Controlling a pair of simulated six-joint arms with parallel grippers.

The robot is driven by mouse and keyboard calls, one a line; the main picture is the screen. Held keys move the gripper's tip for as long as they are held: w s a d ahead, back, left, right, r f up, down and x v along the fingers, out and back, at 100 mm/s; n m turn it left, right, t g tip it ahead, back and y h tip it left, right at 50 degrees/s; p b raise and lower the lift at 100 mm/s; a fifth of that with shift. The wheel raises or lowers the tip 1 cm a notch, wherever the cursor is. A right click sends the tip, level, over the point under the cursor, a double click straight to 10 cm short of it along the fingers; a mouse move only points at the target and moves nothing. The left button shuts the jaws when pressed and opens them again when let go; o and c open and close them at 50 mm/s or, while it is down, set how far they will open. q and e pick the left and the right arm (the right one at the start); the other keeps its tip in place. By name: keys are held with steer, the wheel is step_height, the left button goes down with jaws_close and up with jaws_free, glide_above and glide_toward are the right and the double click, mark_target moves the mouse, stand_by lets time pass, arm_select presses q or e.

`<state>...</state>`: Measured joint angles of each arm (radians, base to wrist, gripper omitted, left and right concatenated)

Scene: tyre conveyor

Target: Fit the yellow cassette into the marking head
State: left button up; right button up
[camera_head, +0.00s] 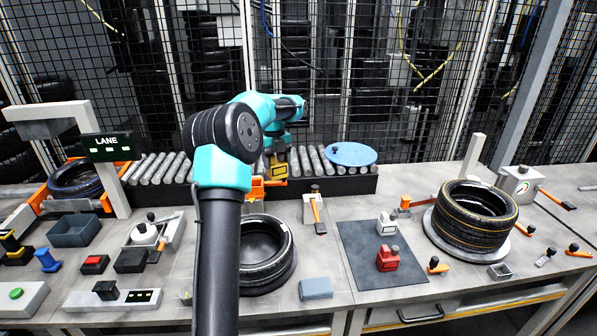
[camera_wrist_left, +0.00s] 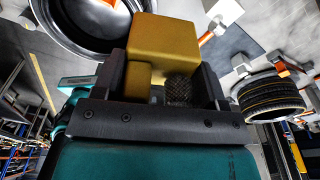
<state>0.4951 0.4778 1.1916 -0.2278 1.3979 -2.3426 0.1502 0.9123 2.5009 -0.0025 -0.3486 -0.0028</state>
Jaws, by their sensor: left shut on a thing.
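The yellow cassette (camera_head: 279,171) hangs at the tip of my left arm, in front of the roller conveyor. In the left wrist view the cassette (camera_wrist_left: 163,42) is a plain yellow block with a smaller yellow part below it. My left gripper (camera_head: 276,158) is shut on it; in the left wrist view the dark fingers of the gripper (camera_wrist_left: 160,82) stand on both sides of the block. A dark ribbed part shows beside it between the fingers. An orange part (camera_head: 258,189) shows just below the cassette, partly behind my arm; I cannot tell whether it is the marking head. My right gripper is not in view.
A tyre (camera_head: 266,252) lies on the table beside my arm. A dark mat (camera_head: 368,268) holds a red and a grey block. Small tools crowd the left side.

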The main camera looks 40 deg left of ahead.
arm_select(q)
steer(key=s+a+r+m, duration=0.4)
steer(key=s+a, duration=0.2)
steer(key=a, duration=0.1)
steer(key=shift+s, duration=0.25)
steer(key=shift+f, duration=2.85)
steer(key=shift+f, duration=2.4)
steer(key=o, duration=1.1)
steer(key=shift+o, duration=0.2)
steer(key=shift+r, duration=0.1)
step_height(320, 180, up, 17)
steer(key=w+a, duration=0.1)
steer(key=shift+w+a, duration=0.2)
steer(key=shift+a, duration=0.15)
